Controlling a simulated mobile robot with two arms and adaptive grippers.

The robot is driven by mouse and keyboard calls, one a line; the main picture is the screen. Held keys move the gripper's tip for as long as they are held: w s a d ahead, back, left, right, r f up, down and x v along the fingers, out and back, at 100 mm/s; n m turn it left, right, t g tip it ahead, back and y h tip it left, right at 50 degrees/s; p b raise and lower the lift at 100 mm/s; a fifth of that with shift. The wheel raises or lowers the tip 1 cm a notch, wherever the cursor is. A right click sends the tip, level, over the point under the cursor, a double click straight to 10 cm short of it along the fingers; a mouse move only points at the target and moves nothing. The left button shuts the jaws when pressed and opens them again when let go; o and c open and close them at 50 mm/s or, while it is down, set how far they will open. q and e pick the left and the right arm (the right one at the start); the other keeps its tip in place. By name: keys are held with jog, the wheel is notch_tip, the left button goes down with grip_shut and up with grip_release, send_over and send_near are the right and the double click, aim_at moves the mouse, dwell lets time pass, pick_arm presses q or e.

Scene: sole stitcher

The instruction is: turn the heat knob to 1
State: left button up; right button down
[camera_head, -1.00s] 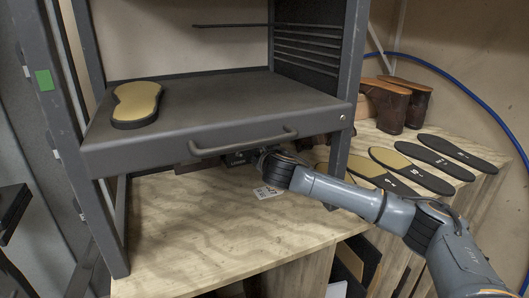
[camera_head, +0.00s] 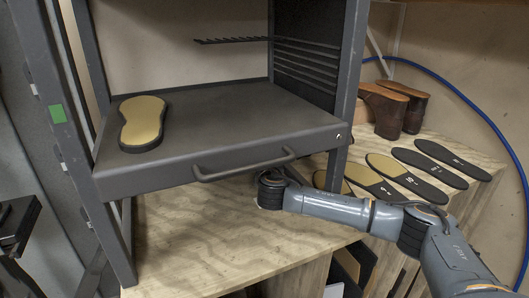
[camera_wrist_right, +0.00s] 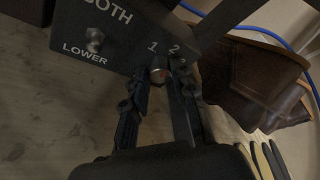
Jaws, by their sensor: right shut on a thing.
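The heat knob (camera_wrist_right: 158,72) is a small dark round knob with a metallic look and a reddish spot, on a dark panel (camera_wrist_right: 115,40) in the right wrist view. Printed numbers 1 and 2 stand just above it. I cannot tell exactly which number it points to. My right gripper (camera_wrist_right: 157,84) is shut on the knob, one finger on each side. In the head view my right wrist is below the front edge of the dark drawer (camera_head: 225,130); its fingers and the knob are hidden there. My left gripper is not in view.
A toggle switch (camera_wrist_right: 95,38) labelled BOTH and LOWER sits left of the knob. A handle (camera_head: 245,165) spans the drawer front, and a tan insole (camera_head: 142,122) lies on top. Brown boots (camera_head: 390,107) and several flat soles (camera_head: 425,158) lie on the right of the wooden table (camera_head: 215,240).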

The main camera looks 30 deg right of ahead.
jog(key=n+t+h+p, duration=0.1)
jog(key=n+p, duration=0.2)
jog(key=shift+a+p, duration=0.1)
jog(key=shift+p, duration=0.2)
jog(key=shift+f+n, duration=0.15)
jog(key=shift+n, duration=0.45)
jog(key=shift+f+n+t+h+p, duration=0.1)
jog(key=shift+n+t+h+p, duration=0.2)
jog(key=shift+n+t+h, duration=0.35)
jog(key=shift+n, duration=0.25)
jog(key=c, duration=1.1)
grip_release()
